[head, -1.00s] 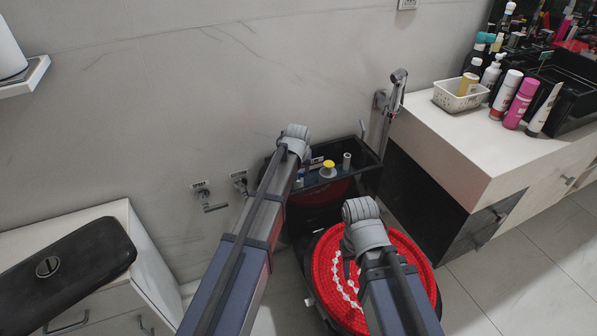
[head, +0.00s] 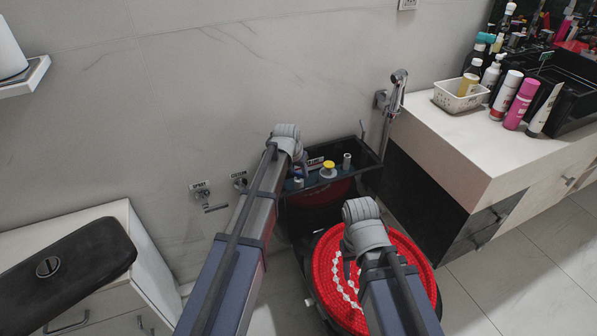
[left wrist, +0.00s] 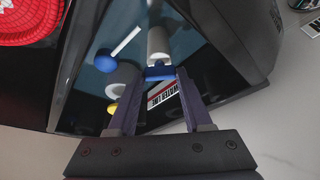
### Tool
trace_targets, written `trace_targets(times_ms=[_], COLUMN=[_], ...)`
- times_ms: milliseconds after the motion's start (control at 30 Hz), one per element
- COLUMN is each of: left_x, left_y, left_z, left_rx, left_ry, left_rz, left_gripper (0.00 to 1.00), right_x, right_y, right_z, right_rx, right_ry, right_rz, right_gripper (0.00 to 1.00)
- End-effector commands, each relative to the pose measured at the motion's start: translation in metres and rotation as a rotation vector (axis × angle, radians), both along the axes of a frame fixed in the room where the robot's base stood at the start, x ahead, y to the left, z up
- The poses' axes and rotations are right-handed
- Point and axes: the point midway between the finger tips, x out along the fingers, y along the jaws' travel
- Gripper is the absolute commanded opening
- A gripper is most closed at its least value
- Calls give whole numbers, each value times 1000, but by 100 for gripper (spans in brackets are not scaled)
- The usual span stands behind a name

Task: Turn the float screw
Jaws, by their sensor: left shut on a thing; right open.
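The open toilet tank (head: 368,182) is black and stands against the wall, with its fittings showing inside. In the left wrist view, my left gripper (left wrist: 158,76) reaches into the tank (left wrist: 75,65). Its jaws are shut on a small blue piece (left wrist: 160,71), seemingly the float screw, beside a white cylinder (left wrist: 158,45). In the head view my left wrist (head: 286,140) hides much of this grip. A yellow-topped fitting (head: 328,167) and another white cylinder (head: 347,159) stand to its right. My right gripper (head: 350,268) is open above the red seat cover, its fingers mostly hidden.
The red fabric-covered toilet lid (head: 405,262) lies in front of the tank. The black tank lid (head: 70,262) rests on a white cabinet (head: 150,268) at left. A counter (head: 440,130) with bottles and a basket (head: 461,96) borders the right. A sprayer (head: 398,85) hangs on the wall.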

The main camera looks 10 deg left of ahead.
Motion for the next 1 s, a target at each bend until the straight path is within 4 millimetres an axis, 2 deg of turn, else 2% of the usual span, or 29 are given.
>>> trace_targets(times_ms=[200, 533, 567, 800, 1000], left_x=[0, 0, 0, 0, 0], left_y=[1, 1, 1, 1, 1], left_z=[0, 0, 0, 0, 0], left_rx=[0, 0, 0, 0, 0], left_ry=[2, 1, 1, 0, 0], left_rz=[-113, -126, -126, -126, -125], left_gripper=[0, 0, 51, 78, 80], right_x=[0, 0, 0, 0, 0], right_y=[0, 0, 0, 0, 0], right_z=[0, 0, 0, 0, 0], right_rx=[0, 0, 0, 0, 0], right_ry=[0, 0, 0, 0, 0], right_rz=[0, 0, 0, 0, 0], right_gripper=[50, 50, 50, 50, 50])
